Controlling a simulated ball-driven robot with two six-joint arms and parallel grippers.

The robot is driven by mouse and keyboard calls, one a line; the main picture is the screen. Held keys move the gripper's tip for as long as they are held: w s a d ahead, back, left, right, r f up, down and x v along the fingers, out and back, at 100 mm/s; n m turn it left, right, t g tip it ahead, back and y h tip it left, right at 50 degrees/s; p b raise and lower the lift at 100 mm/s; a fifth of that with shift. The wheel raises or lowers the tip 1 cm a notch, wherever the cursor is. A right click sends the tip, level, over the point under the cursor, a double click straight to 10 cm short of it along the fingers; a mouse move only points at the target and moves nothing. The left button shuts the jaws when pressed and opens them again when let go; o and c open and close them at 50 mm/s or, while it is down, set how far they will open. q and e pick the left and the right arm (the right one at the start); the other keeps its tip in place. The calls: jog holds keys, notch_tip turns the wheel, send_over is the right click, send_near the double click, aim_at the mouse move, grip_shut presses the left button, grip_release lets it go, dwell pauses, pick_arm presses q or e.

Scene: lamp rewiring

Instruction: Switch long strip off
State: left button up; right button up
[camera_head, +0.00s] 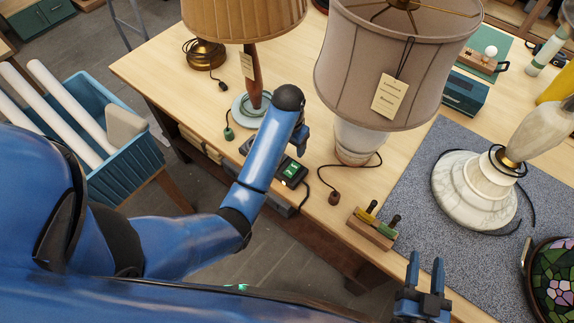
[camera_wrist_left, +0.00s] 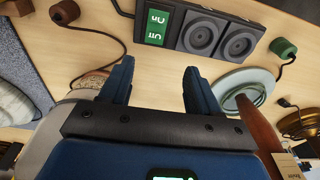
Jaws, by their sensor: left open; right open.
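A dark power strip (camera_head: 290,185) lies near the table's front edge, partly hidden behind my left forearm. Its green switch (camera_head: 294,171) faces up. In the left wrist view the strip (camera_wrist_left: 250,14) shows round sockets and the lit green switch (camera_wrist_left: 158,27), marked Off and On. I cannot tell which way the switch is set. My left gripper (camera_head: 301,139) is open and empty, above and just behind the strip; in its wrist view its fingers (camera_wrist_left: 157,82) point toward the switch without touching it. My right gripper (camera_head: 425,272) is open and empty at the front edge of the table.
A grey-shaded lamp (camera_head: 345,75) stands close to my left gripper, and a wooden-stemmed lamp (camera_head: 252,70) is behind my arm. A brown plug (camera_head: 334,198) and a screwdriver block (camera_head: 371,228) are right of the strip. A marble lamp (camera_head: 475,185) stands on a grey mat (camera_head: 405,190).

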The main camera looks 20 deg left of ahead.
aim_at(288, 174)
pick_arm(q)
jog(key=shift+g, duration=0.6)
jog(key=f, duration=0.3)
jog(key=s+f, duration=0.1)
jog(key=f, duration=0.3)
jog(key=s+f+p, duration=0.1)
jog(key=f, duration=0.3)
jog(key=shift+s+a, duration=0.1)
jog(key=shift+s, duration=0.15)
